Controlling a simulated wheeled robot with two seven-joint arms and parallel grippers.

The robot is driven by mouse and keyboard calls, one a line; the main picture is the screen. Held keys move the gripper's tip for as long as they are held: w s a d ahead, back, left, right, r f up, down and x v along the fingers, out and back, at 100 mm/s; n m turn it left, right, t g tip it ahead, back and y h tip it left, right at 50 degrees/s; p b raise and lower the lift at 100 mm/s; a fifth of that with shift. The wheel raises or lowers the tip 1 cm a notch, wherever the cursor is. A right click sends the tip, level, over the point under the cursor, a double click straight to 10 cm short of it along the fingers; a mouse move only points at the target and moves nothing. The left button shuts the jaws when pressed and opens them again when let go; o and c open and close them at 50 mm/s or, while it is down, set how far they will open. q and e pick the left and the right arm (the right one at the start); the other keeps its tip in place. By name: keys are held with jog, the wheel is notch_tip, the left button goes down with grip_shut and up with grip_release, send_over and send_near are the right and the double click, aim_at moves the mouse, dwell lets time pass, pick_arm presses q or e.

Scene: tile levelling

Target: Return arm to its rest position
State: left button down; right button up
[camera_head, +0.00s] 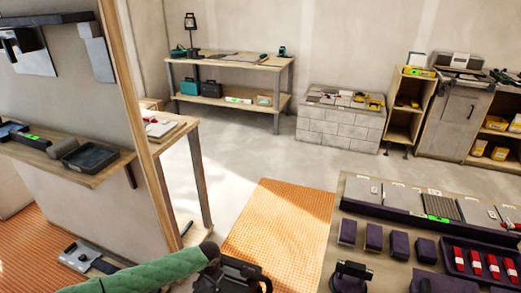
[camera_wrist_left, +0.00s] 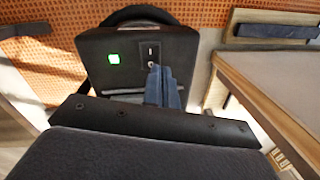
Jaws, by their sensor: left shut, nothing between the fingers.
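My left arm, in a green sleeve, comes in along the bottom of the head view. My left gripper (camera_head: 262,280) is dark and low in that view, over the floor left of the workbench (camera_head: 340,200). In the left wrist view its fingers (camera_wrist_left: 165,82) are together, with nothing between them. The head view is too small to show the fingertips clearly. I do not make out my right gripper in either view.
The workbench carries grey tiles (camera_head: 402,194), dark purple blocks (camera_head: 374,237) and a tray (camera_head: 449,246) of red pieces. A wall shelf (camera_head: 98,177) stands at left. Orange matting (camera_head: 275,225) covers open floor between them. A back bench (camera_head: 228,61) stands farther off.

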pick_arm(q)
jog(key=w+d+r+m+t, duration=0.1)
jog(key=w+d+r, duration=0.15)
jog(key=r, duration=0.35)
jog(key=w+d+r+m+t, duration=0.1)
jog(key=d+r+m+t, duration=0.15)
jog(key=r, duration=0.35)
jog(key=s+d+r+t+h, duration=0.1)
jog(key=s+d+r+t, duration=0.15)
jog(key=d+r, duration=0.45)
jog(key=s+d+r+t+h, duration=0.1)
jog(key=s+d+r+h, duration=0.2)
jog(key=r, duration=0.8)
jog(key=s+a+n+y, duration=0.1)
jog(key=s+a+n, duration=0.45)
jog(key=s, duration=0.85)
jog(key=s+a+f+n+g, duration=0.1)
jog(key=s+f+g, duration=0.1)
jog(key=s+f, duration=0.4)
jog(key=s+a+f+n+g, duration=0.1)
jog(key=s+f, duration=0.6)
jog(key=s, duration=0.8)
jog(key=shift+s+a+g, duration=0.25)
jog(key=shift+a+g, duration=0.25)
jog(key=shift+g, duration=0.5)
jog(key=shift+f, duration=0.1)
